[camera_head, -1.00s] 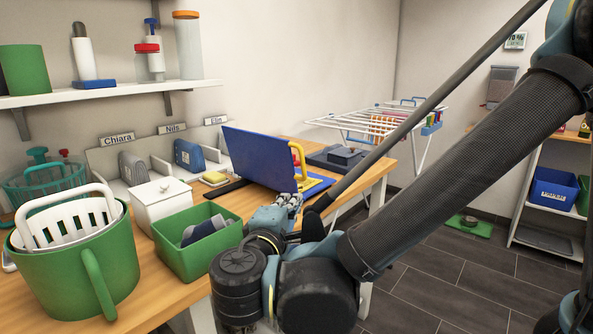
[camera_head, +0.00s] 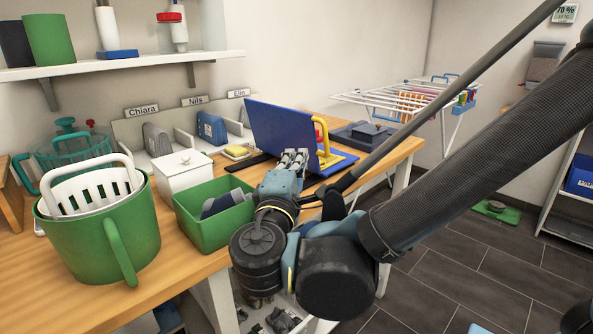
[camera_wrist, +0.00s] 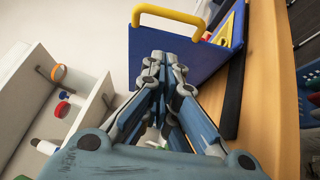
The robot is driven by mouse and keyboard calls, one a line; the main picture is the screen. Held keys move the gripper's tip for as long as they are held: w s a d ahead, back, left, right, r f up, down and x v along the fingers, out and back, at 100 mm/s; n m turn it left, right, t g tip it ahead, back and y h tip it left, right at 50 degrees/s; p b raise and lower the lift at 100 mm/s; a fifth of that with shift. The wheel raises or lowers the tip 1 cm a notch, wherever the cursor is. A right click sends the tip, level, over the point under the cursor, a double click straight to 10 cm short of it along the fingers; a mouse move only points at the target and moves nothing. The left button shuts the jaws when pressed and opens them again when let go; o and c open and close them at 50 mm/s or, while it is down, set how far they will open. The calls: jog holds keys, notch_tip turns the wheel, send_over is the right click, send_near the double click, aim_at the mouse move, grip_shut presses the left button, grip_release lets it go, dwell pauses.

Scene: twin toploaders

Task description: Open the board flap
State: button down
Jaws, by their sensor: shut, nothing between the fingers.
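The board flap is a blue panel (camera_head: 275,130) standing steeply tilted on the wooden table, with a yellow handle (camera_head: 321,135) at its right side. A blue base with yellow markings (camera_head: 338,163) lies to the right of it. My gripper (camera_head: 293,157) is shut and empty, in front of the panel's lower part. In the wrist view my fingertips (camera_wrist: 164,62) overlap the blue panel (camera_wrist: 150,45), and the yellow handle (camera_wrist: 168,17) shows beyond them. I cannot tell whether the fingers touch the panel.
A green bin (camera_head: 215,220) with cloth, a white lidded box (camera_head: 184,174) and a green bucket (camera_head: 90,245) holding a white basket stand left of my arm. A dark flat item (camera_head: 360,135) lies behind the base. A drying rack (camera_head: 400,97) stands beyond the table.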

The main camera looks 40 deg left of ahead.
aim_at(315, 135)
jog(key=shift+w+r, duration=0.2)
jog(key=shift+w, duration=0.65)
jog(key=shift+w+r, duration=0.15)
jog(key=shift+w, duration=0.75)
jog(key=shift+w+r, duration=0.2)
jog(key=shift+w, duration=0.65)
jog(key=shift+r, duration=0.1)
